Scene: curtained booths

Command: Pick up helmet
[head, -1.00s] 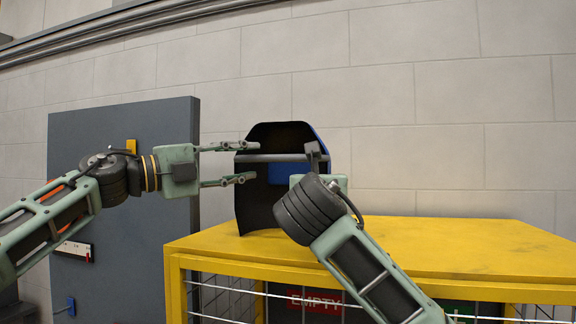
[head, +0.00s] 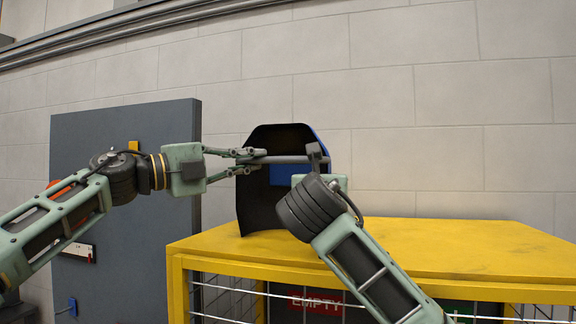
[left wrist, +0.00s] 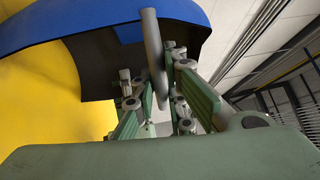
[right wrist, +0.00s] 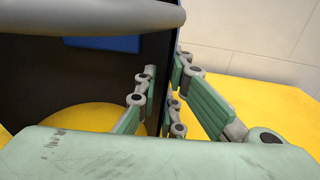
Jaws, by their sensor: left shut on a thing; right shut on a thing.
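The helmet (head: 256,205), a curved face shield with a dark inside and a blue outside, stands upright on the yellow cage top (head: 440,240). A grey bar (head: 285,159) crosses its inner side. My left gripper (head: 246,161) is shut on the bar's left end; the left wrist view shows the bar (left wrist: 153,60) between its fingers. My right gripper (right wrist: 166,65) is shut on the helmet's right side edge; the right wrist view shows the dark wall (right wrist: 170,50) between its fingers. In the head view, my right wrist hides most of that gripper and the helmet's lower right.
The cage top is clear to the right of the helmet. A red "EMPTY" sign (head: 315,302) is on the cage front. A grey panel (head: 70,150) stands at left, and a pale block wall (head: 430,100) is behind.

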